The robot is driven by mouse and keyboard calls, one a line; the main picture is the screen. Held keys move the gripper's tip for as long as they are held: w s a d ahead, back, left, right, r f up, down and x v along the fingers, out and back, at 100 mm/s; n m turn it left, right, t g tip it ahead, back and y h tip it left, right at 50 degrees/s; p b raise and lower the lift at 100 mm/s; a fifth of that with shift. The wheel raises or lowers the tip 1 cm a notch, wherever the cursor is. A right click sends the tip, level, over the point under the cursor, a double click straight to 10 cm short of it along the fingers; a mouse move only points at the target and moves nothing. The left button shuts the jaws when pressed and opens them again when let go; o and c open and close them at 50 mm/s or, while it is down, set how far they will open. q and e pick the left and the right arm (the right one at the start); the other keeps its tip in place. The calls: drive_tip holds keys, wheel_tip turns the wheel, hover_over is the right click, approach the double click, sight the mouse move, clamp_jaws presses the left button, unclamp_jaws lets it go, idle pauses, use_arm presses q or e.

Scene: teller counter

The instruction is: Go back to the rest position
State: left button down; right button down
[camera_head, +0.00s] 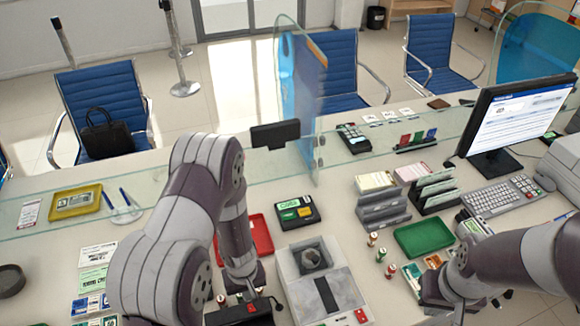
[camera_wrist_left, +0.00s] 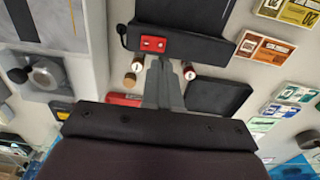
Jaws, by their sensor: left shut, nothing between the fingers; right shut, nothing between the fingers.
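My left gripper (camera_head: 241,290) reaches down over the front middle of the counter, beside the coin machine. In the left wrist view its fingers (camera_wrist_left: 164,68) are together with nothing between them. They point at a black device with a red socket block (camera_wrist_left: 153,43), with small coin rolls (camera_wrist_left: 190,73) on either side; whether they touch it I cannot tell. My right gripper (camera_head: 447,298) is low at the right front of the counter, near the cards and the green tray. Its fingertips are mostly hidden by its own arm, and no held object shows.
The grey coin machine (camera_head: 345,290) stands right of my left gripper, and a red tray (camera_head: 262,236) lies behind it. A green tray (camera_head: 424,238), keyboard (camera_head: 503,195) and monitor (camera_head: 515,118) are at the right. A glass screen (camera_head: 300,90) stands behind. Cards (camera_head: 95,280) lie at left.

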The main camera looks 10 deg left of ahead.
use_arm(q)
drive_tip(key=s+d+r+m+t+b, duration=0.1)
drive_tip(key=s+r+m+b, duration=0.3)
drive_tip(key=r+b, duration=0.5)
wheel_tip(320, 180, up, 4)
drive_tip(key=d+m, duration=0.1)
drive_tip(key=m, duration=0.1)
drive_tip(key=shift+s+d+m, duration=0.15)
drive_tip(key=shift+m, duration=0.15)
